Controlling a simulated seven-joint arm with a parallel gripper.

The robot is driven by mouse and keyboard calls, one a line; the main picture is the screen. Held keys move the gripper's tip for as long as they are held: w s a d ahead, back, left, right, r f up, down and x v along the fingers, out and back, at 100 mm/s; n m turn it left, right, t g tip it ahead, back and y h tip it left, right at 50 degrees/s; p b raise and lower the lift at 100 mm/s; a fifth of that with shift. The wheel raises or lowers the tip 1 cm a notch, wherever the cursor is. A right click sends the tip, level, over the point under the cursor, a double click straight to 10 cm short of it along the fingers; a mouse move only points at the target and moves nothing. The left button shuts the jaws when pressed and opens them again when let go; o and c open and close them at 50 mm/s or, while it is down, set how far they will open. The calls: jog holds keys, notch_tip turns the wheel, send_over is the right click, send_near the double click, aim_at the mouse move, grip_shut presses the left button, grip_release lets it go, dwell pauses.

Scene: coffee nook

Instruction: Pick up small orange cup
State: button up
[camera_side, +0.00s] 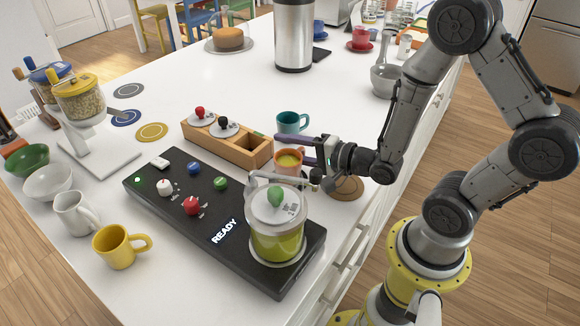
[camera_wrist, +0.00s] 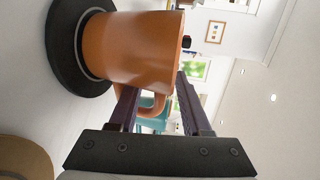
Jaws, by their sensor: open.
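The small orange cup (camera_side: 290,168) stands upright beside the wooden box's right end, with yellowish liquid inside. In the wrist view the orange cup (camera_wrist: 135,48) looms close, on a dark round base (camera_wrist: 62,50). My gripper (camera_side: 294,150) is open at the cup, its purple fingers pointing left in the side view. In the wrist view the fingers of my gripper (camera_wrist: 156,88) are spread, with the cup's handle showing between them. Nothing is clamped; whether a finger touches the cup cannot be told.
A teal mug (camera_side: 291,122) stands just behind the cup. A glass pot (camera_side: 275,238) with green liquid stands in front, on a black panel (camera_side: 150,190). A wooden box (camera_side: 222,146) lies left. A brown coaster (camera_side: 348,188) lies right, below my wrist.

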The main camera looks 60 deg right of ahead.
grip_shut()
dwell(1.4)
